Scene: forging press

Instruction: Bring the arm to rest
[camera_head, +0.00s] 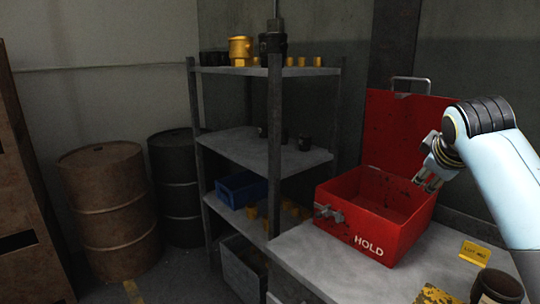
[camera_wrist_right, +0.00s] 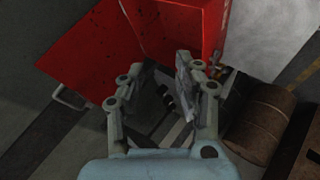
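My right arm (camera_head: 497,165) comes in from the right, and its gripper (camera_head: 428,180) hangs above the right side of a red box marked HOLD (camera_head: 365,244). The box stands on a grey table with its lid (camera_head: 405,130) up, and the part of its inside that shows looks empty. In the right wrist view the gripper's two fingers (camera_wrist_right: 162,70) stand apart with nothing between them. The red box (camera_wrist_right: 180,25) and its lid (camera_wrist_right: 90,50) show beyond the fingertips. My left gripper is in neither view.
A metal shelf (camera_head: 268,150) with yellow and dark parts and a blue bin (camera_head: 240,188) stands left of the table (camera_head: 310,262). Barrels (camera_head: 110,210) stand farther left. A yellow tag (camera_head: 474,253) and a rusty cylinder (camera_head: 496,287) are on the table's right, below my arm.

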